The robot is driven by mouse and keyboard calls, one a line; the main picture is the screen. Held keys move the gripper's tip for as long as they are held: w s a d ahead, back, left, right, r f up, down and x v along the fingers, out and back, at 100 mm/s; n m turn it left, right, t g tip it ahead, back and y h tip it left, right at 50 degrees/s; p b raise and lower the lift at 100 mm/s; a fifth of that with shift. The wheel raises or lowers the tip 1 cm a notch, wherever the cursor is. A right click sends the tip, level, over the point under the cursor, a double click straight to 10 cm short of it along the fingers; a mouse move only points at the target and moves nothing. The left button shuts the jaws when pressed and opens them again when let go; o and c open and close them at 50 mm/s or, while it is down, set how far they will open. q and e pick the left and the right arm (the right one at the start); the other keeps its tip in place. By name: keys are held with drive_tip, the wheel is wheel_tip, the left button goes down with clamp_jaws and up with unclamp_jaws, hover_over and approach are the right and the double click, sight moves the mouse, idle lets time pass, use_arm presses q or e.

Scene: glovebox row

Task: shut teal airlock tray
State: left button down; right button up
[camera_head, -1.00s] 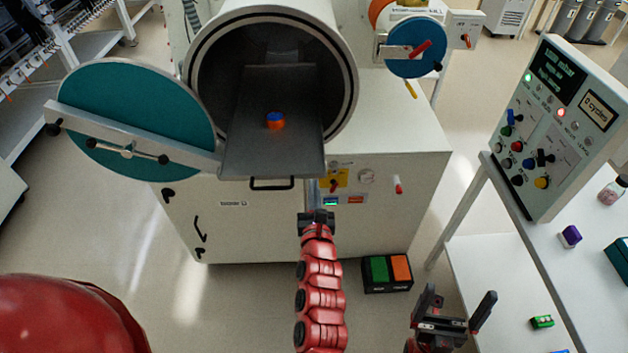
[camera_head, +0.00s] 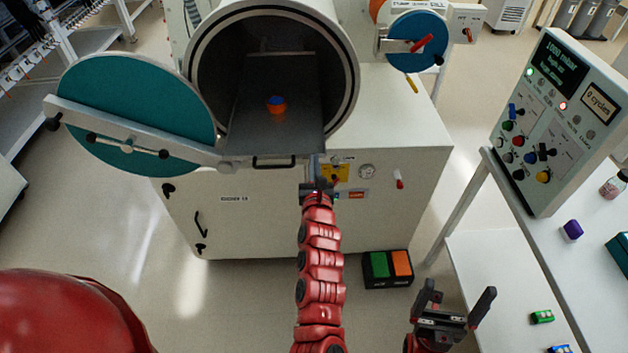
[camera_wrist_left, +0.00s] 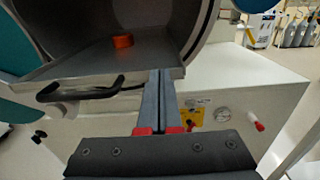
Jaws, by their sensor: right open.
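The teal airlock is a wide round chamber (camera_head: 222,55) with its teal door (camera_head: 130,110) swung open to the left. Its grey tray (camera_head: 290,135) is mostly inside the chamber, with its front edge and black handle (camera_head: 275,163) at the mouth. A small orange and blue item (camera_head: 276,105) sits on the tray; its orange part shows in the left wrist view (camera_wrist_left: 122,41). My left gripper (camera_head: 317,182) is at the right end of the tray front, right of the handle. Its fingers (camera_wrist_left: 161,75) are together, with nothing visible between them. My right gripper (camera_head: 455,300) is open and empty at the lower right.
A smaller airlock with a blue door (camera_head: 417,40) is at the upper right. A control panel (camera_head: 555,120) stands on the white bench at right. A green and orange pedal box (camera_head: 388,268) lies on the floor.

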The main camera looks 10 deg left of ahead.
use_arm(q)
drive_tip(key=b, duration=0.6)
approach(311, 119)
drive_tip(key=shift+w+a+f, duration=0.1)
drive_tip(key=shift+w+a, duration=0.05)
drive_tip(key=shift+a, duration=0.1)
drive_tip(key=b+x, duration=0.7)
drive_tip(key=shift+w, duration=0.35)
drive_tip(key=shift+w+a+r+b, duration=0.15)
drive_tip(key=shift+w+r+b, duration=0.1)
drive_tip(key=shift+w+b, duration=0.75)
drive_tip(key=shift+s, duration=0.1)
